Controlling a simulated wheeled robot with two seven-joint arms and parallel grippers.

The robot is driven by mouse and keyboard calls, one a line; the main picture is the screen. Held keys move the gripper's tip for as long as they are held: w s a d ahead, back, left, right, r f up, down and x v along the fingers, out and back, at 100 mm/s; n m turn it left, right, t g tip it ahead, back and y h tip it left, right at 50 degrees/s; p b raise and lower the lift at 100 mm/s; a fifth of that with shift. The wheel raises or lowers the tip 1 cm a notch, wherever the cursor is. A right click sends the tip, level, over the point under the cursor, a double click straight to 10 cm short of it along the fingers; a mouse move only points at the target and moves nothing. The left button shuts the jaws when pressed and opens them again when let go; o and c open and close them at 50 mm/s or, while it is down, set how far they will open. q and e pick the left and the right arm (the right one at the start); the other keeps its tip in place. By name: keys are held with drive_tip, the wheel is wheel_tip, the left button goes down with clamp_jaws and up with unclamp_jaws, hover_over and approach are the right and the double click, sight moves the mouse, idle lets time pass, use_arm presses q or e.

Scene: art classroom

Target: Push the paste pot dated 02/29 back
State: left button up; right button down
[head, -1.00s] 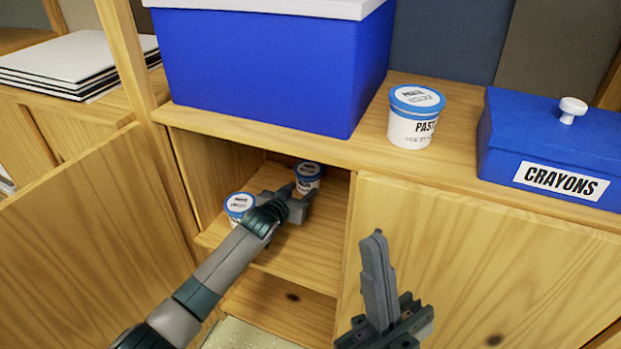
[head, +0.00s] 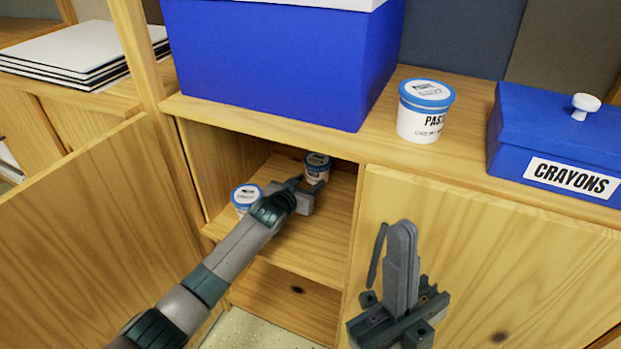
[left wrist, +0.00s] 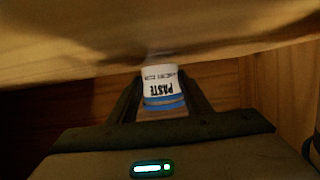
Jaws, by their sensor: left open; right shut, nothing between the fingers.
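A white paste pot with a blue lid (head: 317,163) stands deep on the cupboard's upper shelf (head: 325,225). My left gripper (head: 306,186) is open and reaches into the cupboard, its fingertips at this pot. The left wrist view shows the pot (left wrist: 161,85) upside down between the fingers; I cannot tell whether they touch it. A second paste pot (head: 246,191) stands nearer the shelf's left front, partly hidden by my left arm. A third paste pot (head: 420,122) stands on the cabinet top. I cannot read any date. My right gripper (head: 403,230) is shut and empty before the closed door.
The left cupboard door (head: 90,235) stands open; the right door (head: 480,260) is closed. A big blue box (head: 270,65) and a blue crayons box (head: 550,140) stand on the cabinet top. The shelf's right front is clear.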

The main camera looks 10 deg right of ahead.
use_arm(q)
drive_tip(key=shift+s+a+p, duration=0.6)
drive_tip(key=shift+s+p, duration=0.2)
drive_tip(key=shift+p, duration=0.35)
drive_tip(key=shift+s+a, duration=0.1)
drive_tip(key=shift+s, duration=0.05)
drive_tip(key=shift+s+a+r+p, duration=0.15)
drive_tip(key=shift+s+r+p, duration=0.1)
drive_tip(key=shift+r+p, duration=0.65)
drive_tip(key=shift+s+a+r+p, duration=0.2)
drive_tip(key=shift+r+p, duration=0.35)
drive_tip(key=shift+p, duration=0.7)
drive_tip(key=shift+s+a+r+p, duration=0.15)
drive_tip(key=shift+s+r+p, duration=0.1)
drive_tip(key=shift+r+p, duration=0.65)
drive_tip(key=shift+p, duration=0.3)
drive_tip(key=shift+s+f, duration=0.1)
